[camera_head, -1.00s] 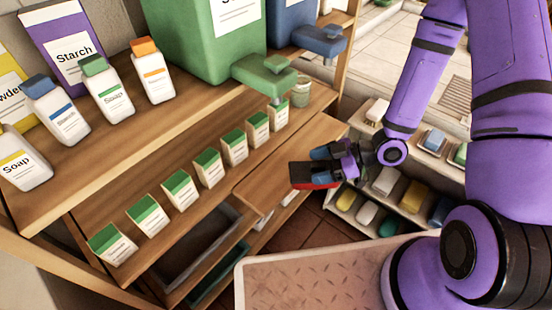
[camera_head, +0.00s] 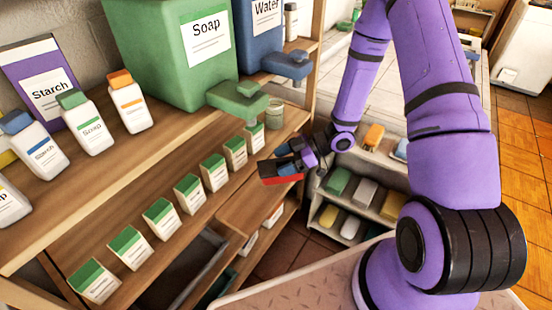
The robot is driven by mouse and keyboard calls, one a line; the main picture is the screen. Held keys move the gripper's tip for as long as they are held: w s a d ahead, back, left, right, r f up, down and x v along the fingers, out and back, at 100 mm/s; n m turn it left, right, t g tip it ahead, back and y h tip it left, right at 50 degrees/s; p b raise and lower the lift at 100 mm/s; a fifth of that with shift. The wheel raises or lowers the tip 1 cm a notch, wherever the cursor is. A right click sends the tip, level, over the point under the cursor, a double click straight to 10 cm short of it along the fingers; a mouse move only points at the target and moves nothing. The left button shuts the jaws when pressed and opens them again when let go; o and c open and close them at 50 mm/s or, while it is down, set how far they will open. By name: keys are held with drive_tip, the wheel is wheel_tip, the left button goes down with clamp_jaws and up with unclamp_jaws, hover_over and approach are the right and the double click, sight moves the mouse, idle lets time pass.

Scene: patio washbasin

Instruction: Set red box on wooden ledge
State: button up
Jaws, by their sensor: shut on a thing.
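My gripper (camera_head: 287,160) is shut on the red box (camera_head: 284,180). The box shows a dark upper face and a red side, and the fingers partly cover it. It is above or beside the right part of the shelving; I cannot tell whether it touches anything. A bare wooden ledge (camera_head: 246,206) lies just below and left of it in the picture, under the shelf with the row of green-topped cartons (camera_head: 187,190).
A green soap container (camera_head: 170,60) and a blue water container (camera_head: 262,35) with taps stand on the upper shelf, near several bottles (camera_head: 85,122). A small cup (camera_head: 275,113) stands behind the cartons. A low rack (camera_head: 350,200) with soap bars stands at the right.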

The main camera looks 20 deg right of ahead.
drive_tip(key=shift+w+f, duration=0.65)
drive_tip(key=shift+w, duration=0.3)
drive_tip(key=shift+w+f, duration=0.7)
drive_tip(key=shift+w, duration=0.3)
drive_tip(key=shift+w+f, duration=0.65)
drive_tip(key=shift+w, duration=0.3)
drive_tip(key=shift+f, duration=0.15)
drive_tip(key=o, duration=1.2)
drive_tip(key=shift+d+r, duration=0.2)
drive_tip(key=v, duration=1.1)
drive_tip(key=shift+s+d+r, duration=0.1)
drive_tip(key=shift+s+d, duration=0.05)
drive_tip(key=shift+d, duration=0.15)
